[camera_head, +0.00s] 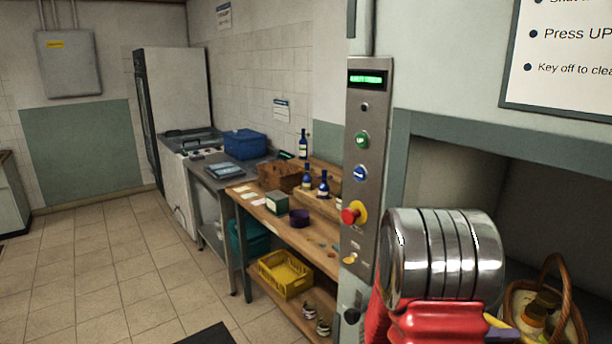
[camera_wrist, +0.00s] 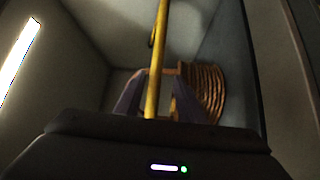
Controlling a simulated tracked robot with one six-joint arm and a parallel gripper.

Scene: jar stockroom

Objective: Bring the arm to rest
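My arm shows at the lower right of the head view as a chrome cylinder and a red link, in front of a grey recess (camera_head: 470,165). My gripper is mostly hidden there behind the arm. In the wrist view my gripper (camera_wrist: 155,85) has its two purple-grey fingers apart, with a clear gap. A thin yellow bar (camera_wrist: 160,45) runs down the picture across that gap; I cannot tell whether it touches a finger. I see nothing clamped between the fingers.
A wicker basket (camera_head: 572,290) with jars stands in the recess, close right of my arm. A ribbed brown thing (camera_wrist: 207,92) is right of the fingers. A control panel (camera_head: 366,110) with a red knob is left of the arm.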

